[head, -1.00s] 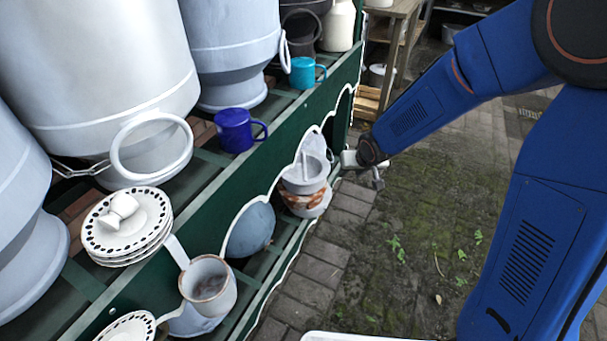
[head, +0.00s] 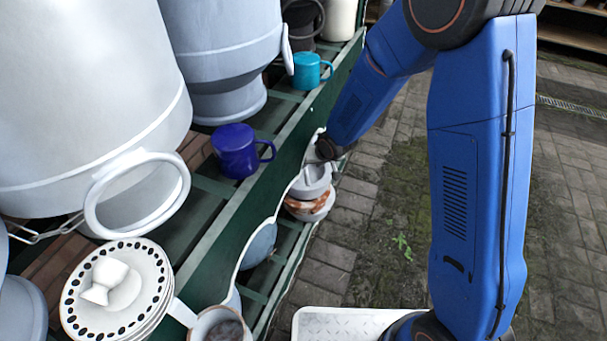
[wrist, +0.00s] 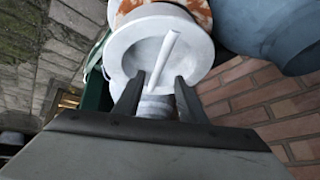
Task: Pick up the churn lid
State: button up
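The pale grey churn lid (head: 312,184) is on the lower shelf, at an orange-and-white patterned pot (head: 312,206). In the wrist view the lid (wrist: 122,52) is a round disc with a broad rim and a light bar handle (wrist: 163,58) across it. My gripper (wrist: 158,88) is open, its two dark fingers apart at the lid's near side. The bar's lower end shows between the fingertips; I cannot tell whether they touch it. In the head view my gripper is mostly hidden behind my wrist and the lid.
Large grey churns (head: 80,90), a blue mug (head: 236,150), a teal mug (head: 308,70) and stacked spotted plates (head: 150,262) stand on the green shelf (head: 225,232). The shelf's scalloped edge borders the lid. Brick paving (head: 345,225) to the right is clear.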

aim_at(307, 171)
jog(key=shift+x, duration=3.1)
jog(key=shift+w, duration=0.1)
jog(key=shift+r, duration=0.1)
grip_shut()
